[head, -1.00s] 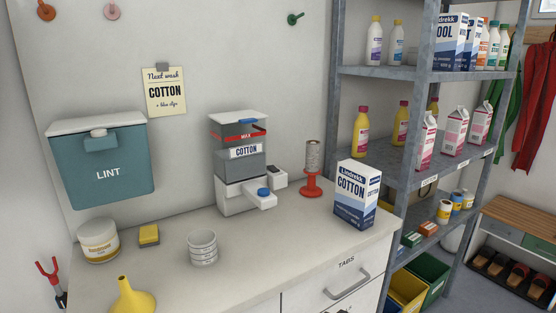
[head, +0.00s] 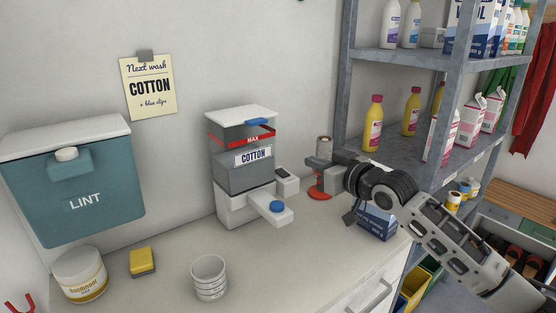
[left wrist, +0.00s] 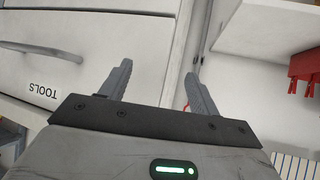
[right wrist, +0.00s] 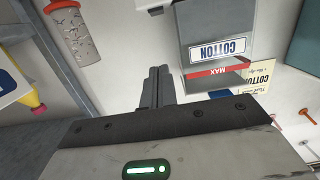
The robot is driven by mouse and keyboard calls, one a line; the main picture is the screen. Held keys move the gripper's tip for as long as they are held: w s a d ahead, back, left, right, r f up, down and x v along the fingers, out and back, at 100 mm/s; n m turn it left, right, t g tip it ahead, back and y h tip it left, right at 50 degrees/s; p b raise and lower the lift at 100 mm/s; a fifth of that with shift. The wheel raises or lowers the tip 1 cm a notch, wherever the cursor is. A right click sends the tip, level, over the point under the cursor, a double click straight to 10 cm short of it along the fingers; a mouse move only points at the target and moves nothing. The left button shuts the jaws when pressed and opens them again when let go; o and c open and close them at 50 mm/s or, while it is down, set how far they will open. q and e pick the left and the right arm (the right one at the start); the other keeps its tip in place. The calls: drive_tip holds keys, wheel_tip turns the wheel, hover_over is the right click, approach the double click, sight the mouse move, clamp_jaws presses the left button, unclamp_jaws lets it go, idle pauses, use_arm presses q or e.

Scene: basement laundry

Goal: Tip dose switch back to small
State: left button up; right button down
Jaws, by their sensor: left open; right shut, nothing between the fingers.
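The dispenser (head: 240,165) stands on the counter against the wall, with a grey COTTON hopper, a red MAX band and a white lid. A small white box with a dark switch (head: 287,175) sits at its right side. A spout arm with a blue knob (head: 277,206) juts forward. My right gripper (head: 312,162) is shut and empty, just right of the switch box and apart from it. In the right wrist view its fingers (right wrist: 158,78) are together, pointing past the upside-down hopper (right wrist: 212,32). The switch's tilt is too small to read. My left gripper (left wrist: 157,85) is open and empty, away from the dispenser.
A red stand with a mesh roll (head: 324,183) is behind my right gripper; a blue-and-white carton (head: 377,222) is partly hidden below my right arm. A stack of cups (head: 209,278) stands in front. The metal shelf (head: 395,150) borders the right.

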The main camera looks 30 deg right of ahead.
drive_tip(key=p, duration=0.2)
hover_over(289, 174)
drive_tip(key=shift+s+f, duration=0.25)
drive_tip(key=shift+f, duration=0.15)
wheel_tip(289, 174, down, 3)
drive_tip(key=shift+w+a+r, duration=0.1)
drive_tip(key=shift+w, duration=0.05)
drive_tip(key=shift+w+f, duration=0.1)
drive_tip(key=shift+f, duration=0.65)
use_arm(q)
drive_tip(key=shift+s+a+r, duration=0.15)
drive_tip(key=shift+s+r, duration=0.05)
drive_tip(key=shift+s, duration=0.4)
drive_tip(key=shift+s+f, duration=0.15)
